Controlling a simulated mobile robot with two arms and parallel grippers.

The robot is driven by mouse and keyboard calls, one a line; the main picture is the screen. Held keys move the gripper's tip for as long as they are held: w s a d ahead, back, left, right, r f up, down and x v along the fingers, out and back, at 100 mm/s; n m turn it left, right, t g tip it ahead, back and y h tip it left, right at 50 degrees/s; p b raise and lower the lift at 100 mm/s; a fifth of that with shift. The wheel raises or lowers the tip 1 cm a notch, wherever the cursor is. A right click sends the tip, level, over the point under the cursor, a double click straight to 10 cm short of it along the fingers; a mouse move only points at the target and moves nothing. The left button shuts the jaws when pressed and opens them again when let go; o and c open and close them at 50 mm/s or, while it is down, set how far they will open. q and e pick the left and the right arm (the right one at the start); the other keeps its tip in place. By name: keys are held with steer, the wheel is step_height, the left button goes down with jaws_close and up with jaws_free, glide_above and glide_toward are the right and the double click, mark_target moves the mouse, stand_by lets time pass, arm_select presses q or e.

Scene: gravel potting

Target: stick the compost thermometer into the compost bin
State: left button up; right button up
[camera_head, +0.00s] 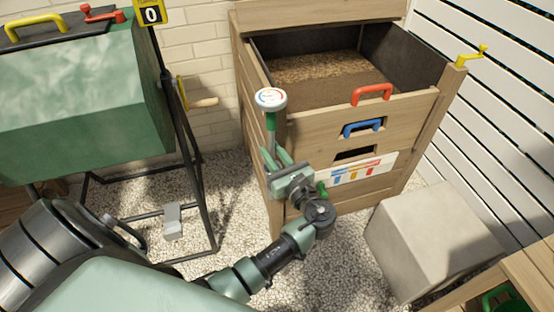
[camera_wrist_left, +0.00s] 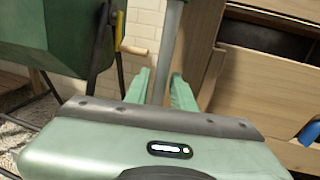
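The compost thermometer has a round white dial (camera_head: 270,98) and a green grip below it, and it stands upright in the head view. My left gripper (camera_head: 276,152) is closed around its stem, in front of the left front corner of the bin. The stem (camera_wrist_left: 167,50) also shows between the green fingers in the left wrist view; its lower end is hidden. The wooden compost bin (camera_head: 340,122) is open at the top, with brown compost (camera_head: 325,75) inside. The dial is beside the bin's left wall, not over the compost. My right gripper is not in view.
A green tumbler (camera_head: 85,95) on a black frame stands at the left. A grey block (camera_head: 430,235) sits at the right on pale gravel. A red handle (camera_head: 371,93) and blue handle (camera_head: 362,127) stick out from the bin's front. A wooden table edge (camera_head: 520,280) is at lower right.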

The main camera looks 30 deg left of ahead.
arm_select(q)
jaws_close()
steer(key=shift+o, duration=1.5)
jaws_free()
